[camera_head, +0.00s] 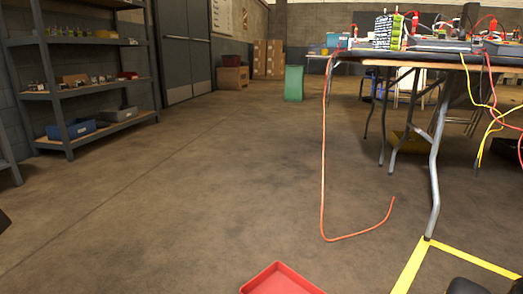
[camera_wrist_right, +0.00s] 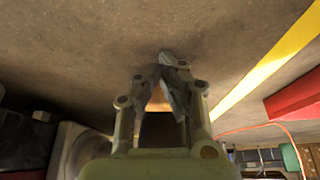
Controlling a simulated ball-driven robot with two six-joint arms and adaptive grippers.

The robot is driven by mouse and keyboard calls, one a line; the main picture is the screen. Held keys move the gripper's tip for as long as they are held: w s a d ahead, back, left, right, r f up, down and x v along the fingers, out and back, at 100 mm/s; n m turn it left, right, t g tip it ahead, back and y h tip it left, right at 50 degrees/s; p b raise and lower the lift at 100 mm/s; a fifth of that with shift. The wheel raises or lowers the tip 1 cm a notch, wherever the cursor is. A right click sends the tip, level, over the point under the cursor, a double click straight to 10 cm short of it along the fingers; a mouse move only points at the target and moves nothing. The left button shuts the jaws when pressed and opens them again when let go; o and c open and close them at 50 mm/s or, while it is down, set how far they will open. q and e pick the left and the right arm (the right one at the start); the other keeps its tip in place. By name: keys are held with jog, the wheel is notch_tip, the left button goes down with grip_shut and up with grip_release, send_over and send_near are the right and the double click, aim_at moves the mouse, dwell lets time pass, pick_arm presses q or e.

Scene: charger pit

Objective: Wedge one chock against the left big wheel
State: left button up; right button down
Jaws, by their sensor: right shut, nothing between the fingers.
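My right gripper (camera_wrist_right: 169,68) shows in the right wrist view. Its fingertips meet, with no object seen held between them, against bare concrete floor. A small tan-orange patch shows between the finger links; I cannot tell what it is. No chock and no big wheel can be made out in either view. My left gripper is not in view. Dark shapes are cut off at the left edge and bottom right corner of the head view, too little to identify.
A red tray (camera_head: 281,281) lies on the floor at the bottom, near yellow floor tape (camera_head: 412,268). A folding table (camera_head: 440,60) with cables and devices stands at right. An orange cable (camera_head: 322,170) hangs to the floor. Shelves (camera_head: 95,87) stand left. The middle floor is clear.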

jog(key=shift+w+d, duration=1.3)
dwell(1.1)
jog(key=shift+s+a+r+p, duration=0.7)
jog(key=shift+a+r+p, duration=0.1)
jog(key=shift+p, duration=0.05)
jog(key=shift+s+a+r+p, duration=0.35)
jog(key=shift+s+a+p, duration=0.05)
jog(key=shift+s+a, duration=0.15)
jog(key=shift+s+a+r+p, duration=0.35)
jog(key=shift+s+a, duration=0.15)
